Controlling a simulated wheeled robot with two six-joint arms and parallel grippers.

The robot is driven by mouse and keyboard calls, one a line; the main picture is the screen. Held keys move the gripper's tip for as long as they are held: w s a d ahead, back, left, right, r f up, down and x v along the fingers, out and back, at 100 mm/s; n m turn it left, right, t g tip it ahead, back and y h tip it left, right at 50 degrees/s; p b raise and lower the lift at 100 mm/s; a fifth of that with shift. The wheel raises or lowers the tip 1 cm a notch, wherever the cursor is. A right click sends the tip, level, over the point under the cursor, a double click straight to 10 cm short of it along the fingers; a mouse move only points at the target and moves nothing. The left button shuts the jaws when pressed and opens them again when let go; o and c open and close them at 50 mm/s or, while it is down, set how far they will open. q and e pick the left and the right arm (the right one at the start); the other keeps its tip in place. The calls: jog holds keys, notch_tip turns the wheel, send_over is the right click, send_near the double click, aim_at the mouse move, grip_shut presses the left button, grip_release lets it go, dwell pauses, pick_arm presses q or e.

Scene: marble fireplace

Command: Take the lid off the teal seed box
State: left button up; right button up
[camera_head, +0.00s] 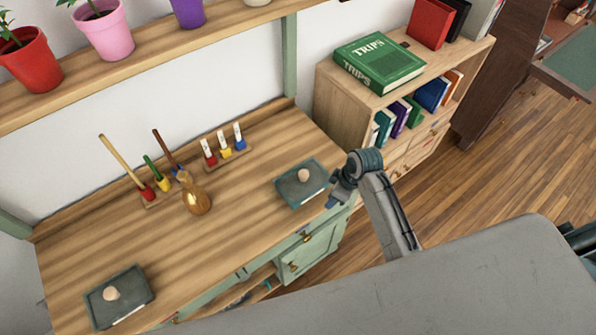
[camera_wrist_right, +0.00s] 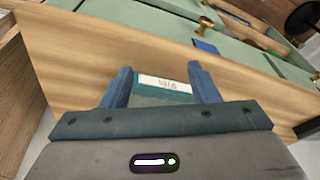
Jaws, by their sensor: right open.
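Two similar dark teal boxes with lids stand on the wooden desktop. The right-hand box (camera_head: 292,194) has a round pale knob (camera_head: 304,175) on its lid and a white label at the front. The left-hand box (camera_head: 133,284) also has a pale knob (camera_head: 111,293) and a white label. I cannot read which is the seed box. My right gripper (camera_head: 333,202) is open by the right-hand box's front right edge. In the right wrist view, a labelled teal box front (camera_wrist_right: 165,97) shows between its open fingers (camera_wrist_right: 160,70); contact is unclear. My left gripper is not in view.
A shelf with pots (camera_head: 105,32) runs above. A bookcase with a green book (camera_head: 379,62) stands right. The desktop between the boxes is clear.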

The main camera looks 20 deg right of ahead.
aim_at(305, 173)
jog(key=w+a+r+n+y+p, duration=0.25)
jog(key=w+r+n, duration=0.45)
jog(key=r, duration=0.4)
jog(key=shift+m+g+h, duration=0.25)
jog(key=shift+m+g, duration=0.05)
jog(key=shift+m, duration=0.3)
jog(key=x, duration=0.2)
jog(key=p+x, duration=0.1)
jog(key=x, duration=0.1)
jog(key=shift+w, duration=0.4)
jog(key=p+x, duration=0.1)
jog(key=x, duration=0.1)
jog(key=p+x, duration=0.2)
jog(key=shift+s+a+f, duration=0.15)
jog(key=shift+f, duration=0.05)
jog(key=shift+a+f, duration=0.15)
jog(key=shift+f, duration=0.35)
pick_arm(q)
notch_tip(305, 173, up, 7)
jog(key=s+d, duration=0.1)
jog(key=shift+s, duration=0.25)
pick_arm(e)
jog(key=c, duration=1.1)
jog(key=shift+o, duration=0.2)
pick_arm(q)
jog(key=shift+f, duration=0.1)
pick_arm(e)
jog(key=shift+r, duration=0.15)
